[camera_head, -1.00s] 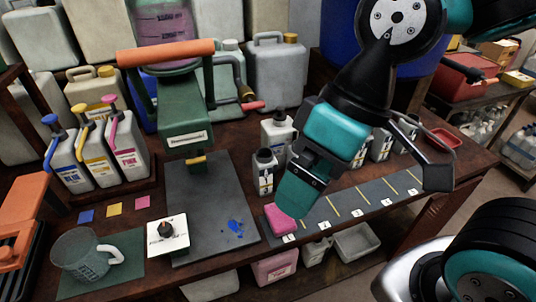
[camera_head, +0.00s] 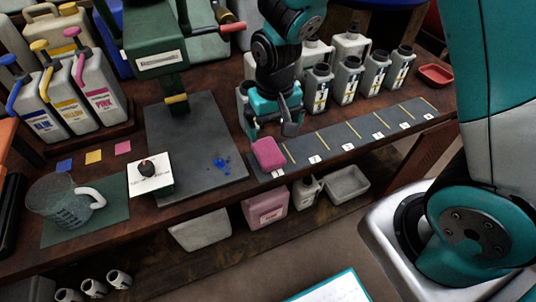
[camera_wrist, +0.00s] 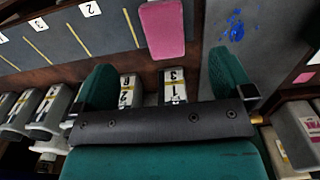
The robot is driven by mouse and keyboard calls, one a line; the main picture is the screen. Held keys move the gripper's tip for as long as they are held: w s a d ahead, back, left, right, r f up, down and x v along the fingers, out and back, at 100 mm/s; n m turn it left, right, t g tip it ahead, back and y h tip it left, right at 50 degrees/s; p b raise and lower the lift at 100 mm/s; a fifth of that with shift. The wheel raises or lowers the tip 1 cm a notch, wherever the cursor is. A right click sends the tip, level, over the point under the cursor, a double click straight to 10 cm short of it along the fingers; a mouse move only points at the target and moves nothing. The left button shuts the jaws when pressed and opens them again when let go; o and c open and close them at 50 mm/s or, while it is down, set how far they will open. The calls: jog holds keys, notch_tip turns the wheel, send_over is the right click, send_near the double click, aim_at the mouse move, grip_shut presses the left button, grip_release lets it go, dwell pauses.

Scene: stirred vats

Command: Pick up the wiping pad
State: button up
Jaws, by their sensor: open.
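The wiping pad is a pink block (camera_head: 268,153) lying at the left end of the dark numbered strip, near slot 1. In the wrist view the pink pad (camera_wrist: 163,28) lies beyond the fingertips, roughly centred between them. My gripper (camera_head: 271,127) points down just behind the pad, close to it. In the wrist view my gripper (camera_wrist: 162,66) has its two teal fingers wide apart with no pad between them. I cannot tell its exact height above the bench.
Grey bottles (camera_head: 346,83) stand in a row behind the strip (camera_head: 352,129). Left of the pad is a dark plate (camera_head: 195,178) with blue spots (camera_head: 221,164) under a green press (camera_head: 157,55). A beaker (camera_head: 62,205) and a red dish (camera_head: 436,74) stand farther off.

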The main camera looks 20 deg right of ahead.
aim_at(273, 159)
notch_tip(273, 159, down, 12)
jog(key=shift+f, duration=0.15)
jog(key=c, duration=1.1)
